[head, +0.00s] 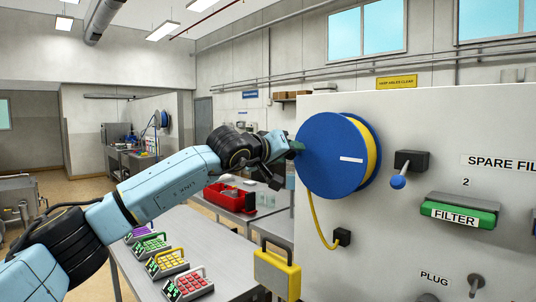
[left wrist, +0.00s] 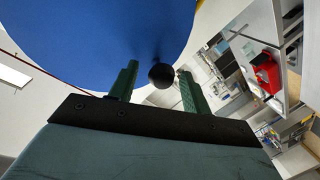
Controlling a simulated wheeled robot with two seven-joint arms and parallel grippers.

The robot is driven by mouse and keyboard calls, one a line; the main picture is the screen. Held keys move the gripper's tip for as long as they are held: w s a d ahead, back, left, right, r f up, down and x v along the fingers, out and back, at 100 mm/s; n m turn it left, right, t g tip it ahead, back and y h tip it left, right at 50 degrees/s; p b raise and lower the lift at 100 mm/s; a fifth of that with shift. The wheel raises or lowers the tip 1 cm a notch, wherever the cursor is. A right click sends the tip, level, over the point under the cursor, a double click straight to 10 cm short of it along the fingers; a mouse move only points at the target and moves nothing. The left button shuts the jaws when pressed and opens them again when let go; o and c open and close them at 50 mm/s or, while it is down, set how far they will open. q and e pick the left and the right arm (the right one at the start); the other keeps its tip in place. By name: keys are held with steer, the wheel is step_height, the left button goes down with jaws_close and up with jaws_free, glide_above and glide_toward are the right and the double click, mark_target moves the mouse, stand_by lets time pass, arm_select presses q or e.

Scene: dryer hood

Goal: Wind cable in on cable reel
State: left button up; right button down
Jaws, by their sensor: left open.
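The cable reel (head: 331,160) is a blue disc with a yellow drum behind it and a white stripe on its face, mounted on a light grey panel. Yellow cable (head: 318,222) hangs from it down to a black block (head: 342,237). My left gripper (head: 296,147) is at the left edge of the reel's face. In the left wrist view, its green fingers (left wrist: 158,86) are open, with a round black knob (left wrist: 161,76) between and slightly beyond them. Gaps show on both sides of the knob. The blue disc (left wrist: 100,35) fills the upper left there. My right gripper is not in view.
Right of the reel, the panel carries a blue-knobbed lever (head: 398,181), a green FILTER handle (head: 458,213) and a PLUG fitting (head: 475,282). A table (head: 222,240) with several keypad boxes stands below my left arm. A red toolbox (head: 231,196) stands behind it.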

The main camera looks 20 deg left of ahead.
arm_select(q)
steer(key=b+v, duration=0.3)
steer(key=v, duration=0.9)
steer(key=shift+s+r, duration=0.1)
